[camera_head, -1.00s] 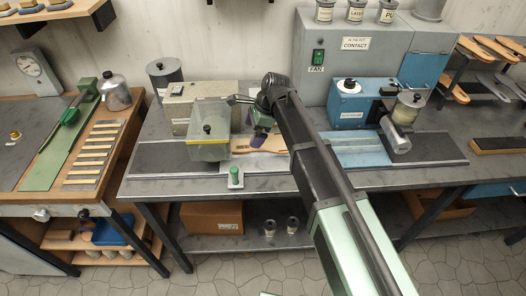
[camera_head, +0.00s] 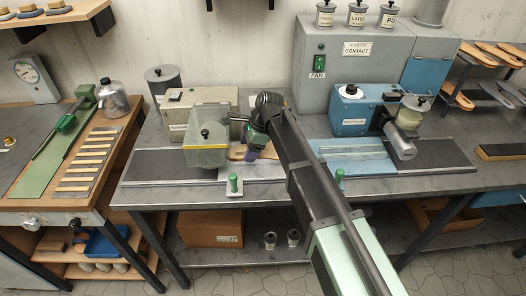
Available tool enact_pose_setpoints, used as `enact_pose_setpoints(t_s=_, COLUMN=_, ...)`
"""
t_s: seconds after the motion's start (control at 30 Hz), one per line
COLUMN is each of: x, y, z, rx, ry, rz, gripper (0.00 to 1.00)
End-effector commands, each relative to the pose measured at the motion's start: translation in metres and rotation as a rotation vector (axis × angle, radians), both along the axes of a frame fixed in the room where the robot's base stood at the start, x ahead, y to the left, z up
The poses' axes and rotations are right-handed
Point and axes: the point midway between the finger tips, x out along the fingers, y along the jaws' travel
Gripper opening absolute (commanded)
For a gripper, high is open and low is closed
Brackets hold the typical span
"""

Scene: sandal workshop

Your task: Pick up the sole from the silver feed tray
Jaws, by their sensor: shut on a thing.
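My gripper (camera_head: 250,156) is over the silver feed tray (camera_head: 262,172) in the middle of the bench, just right of the machine with the clear guard. The sole shows on both sides of the fingers, low over the tray. My wrist and arm hide part of the sole and the right of the tray. I cannot tell whether the sole still touches the tray.
The clear guard (camera_head: 205,138) stands close on the left. A green knob (camera_head: 233,183) is in front of the tray. A blue machine (camera_head: 362,112) with a blue plate (camera_head: 352,155) stands to the right. The grey contact cabinet (camera_head: 345,65) is behind.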

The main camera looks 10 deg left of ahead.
Motion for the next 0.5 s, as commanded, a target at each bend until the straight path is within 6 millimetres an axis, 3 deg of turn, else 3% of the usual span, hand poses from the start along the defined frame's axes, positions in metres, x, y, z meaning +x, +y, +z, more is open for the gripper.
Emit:
enact_pose_setpoints(t_s=0.27, x=0.000, y=0.000, z=0.003, rx=0.000, ry=0.000, rz=0.000, gripper=0.45)
enact_pose_setpoints(t_s=0.43, x=0.000, y=0.000, z=0.018, rx=0.000, ry=0.000, rz=0.000, gripper=0.45)
enact_pose_setpoints(t_s=0.5, x=0.005, y=-0.010, z=0.012, rx=0.000, ry=0.000, rz=-0.003, gripper=0.45)
